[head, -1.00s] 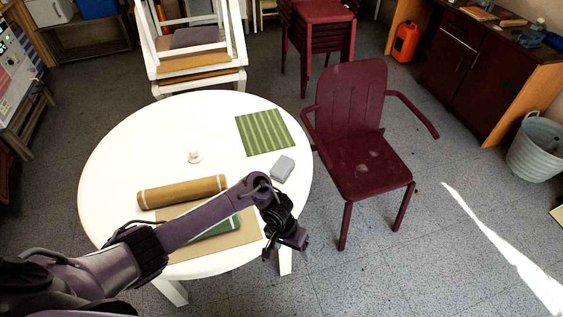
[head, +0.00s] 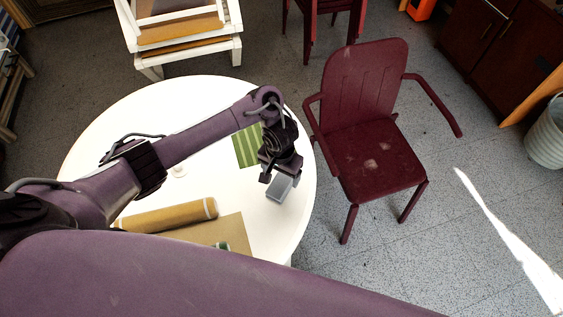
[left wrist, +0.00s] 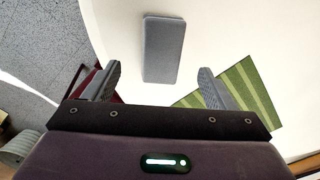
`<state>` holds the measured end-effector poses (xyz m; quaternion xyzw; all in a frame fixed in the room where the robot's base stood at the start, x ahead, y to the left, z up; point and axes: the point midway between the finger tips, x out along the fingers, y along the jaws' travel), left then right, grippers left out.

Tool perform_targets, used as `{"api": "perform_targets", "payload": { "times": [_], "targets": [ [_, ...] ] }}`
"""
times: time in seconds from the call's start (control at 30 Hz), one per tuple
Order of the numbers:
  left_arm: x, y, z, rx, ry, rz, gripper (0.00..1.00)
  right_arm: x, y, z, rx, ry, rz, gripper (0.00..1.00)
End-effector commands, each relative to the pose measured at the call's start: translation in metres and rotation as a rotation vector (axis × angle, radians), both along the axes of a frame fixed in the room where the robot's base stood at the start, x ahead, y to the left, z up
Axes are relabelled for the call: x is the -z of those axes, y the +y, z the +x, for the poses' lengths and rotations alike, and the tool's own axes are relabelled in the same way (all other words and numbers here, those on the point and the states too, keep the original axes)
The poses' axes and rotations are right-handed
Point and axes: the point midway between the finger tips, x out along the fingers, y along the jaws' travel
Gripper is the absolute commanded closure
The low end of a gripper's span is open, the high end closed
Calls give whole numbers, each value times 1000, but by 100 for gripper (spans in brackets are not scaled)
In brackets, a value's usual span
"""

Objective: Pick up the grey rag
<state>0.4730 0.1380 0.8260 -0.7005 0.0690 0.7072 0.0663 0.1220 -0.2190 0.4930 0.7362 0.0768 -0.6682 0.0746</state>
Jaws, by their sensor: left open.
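The grey rag (head: 279,187) is a small folded grey block lying flat on the white round table (head: 292,215), near its right edge. In the left wrist view the rag (left wrist: 163,49) lies ahead of the fingers and between their lines, with a gap to them. My left gripper (head: 277,179) is over the rag in the head view and partly covers its far end. In the left wrist view my left gripper (left wrist: 160,85) is open with nothing between its fingers. My right gripper is not seen.
A green striped mat (head: 246,147) lies beside the gripper. A mustard roll (head: 170,215) and a tan sheet (head: 228,233) lie at the table's near side. A dark red armchair (head: 375,160) stands close to the table's right edge.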

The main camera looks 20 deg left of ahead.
Motion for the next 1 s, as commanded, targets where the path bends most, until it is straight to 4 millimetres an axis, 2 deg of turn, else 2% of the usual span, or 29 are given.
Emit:
{"api": "perform_targets", "payload": {
  "times": [0.1,0.2,0.4,0.5,0.63,0.73,0.87,1.0],
  "targets": [
    [6,0,-1,1,2,0,22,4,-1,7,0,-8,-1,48],
    [17,-1,-1,-1,2,-2,22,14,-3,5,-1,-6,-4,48],
    [36,-1,0,-1,2,-2,22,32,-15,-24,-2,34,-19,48],
    [51,-1,0,0,3,-1,22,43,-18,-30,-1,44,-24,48],
    [67,0,2,-1,4,1,22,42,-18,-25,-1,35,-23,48],
    [76,0,2,0,2,0,22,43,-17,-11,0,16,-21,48],
    [79,0,3,0,1,0,22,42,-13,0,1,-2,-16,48],
    [78,0,3,0,1,0,22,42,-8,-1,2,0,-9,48]
  ]
}}
